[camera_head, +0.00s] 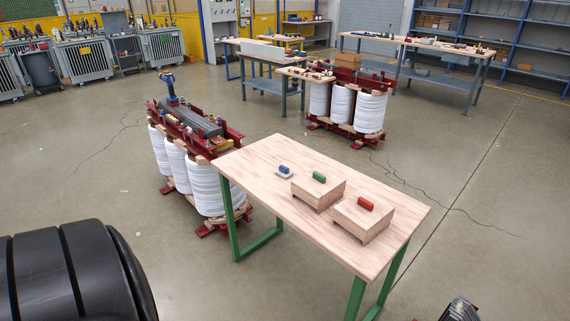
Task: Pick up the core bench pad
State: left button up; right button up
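A wooden-topped table (262,158) with green legs stands in front of me. Near its far left part, a small blue block (284,169) rests on a thin, pale pad (279,175). A green block (319,177) sits on a low wooden box (325,199) in the middle. A red block (365,204) sits on a second wooden box (372,229) nearer the right end. I cannot tell which of these is called the core bench pad. Neither of my grippers shows clearly. A large black rounded shape fills the lower left corner, and a small dark ribbed part shows at the bottom right.
A red-framed transformer core with white coils (205,185) stands close against the table's left side. Another such core (345,108) stands behind. Workbenches (388,45), blue shelving and grey transformers line the back. The floor right of the table is open.

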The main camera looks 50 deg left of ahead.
aim_at(283, 171)
jog(key=j+u, duration=0.15)
jog(key=u, duration=0.35)
jog(key=i+u, duration=0.15)
jog(key=u, duration=0.35)
jog(key=i+j+u, duration=0.1)
jog(key=u, duration=0.4)
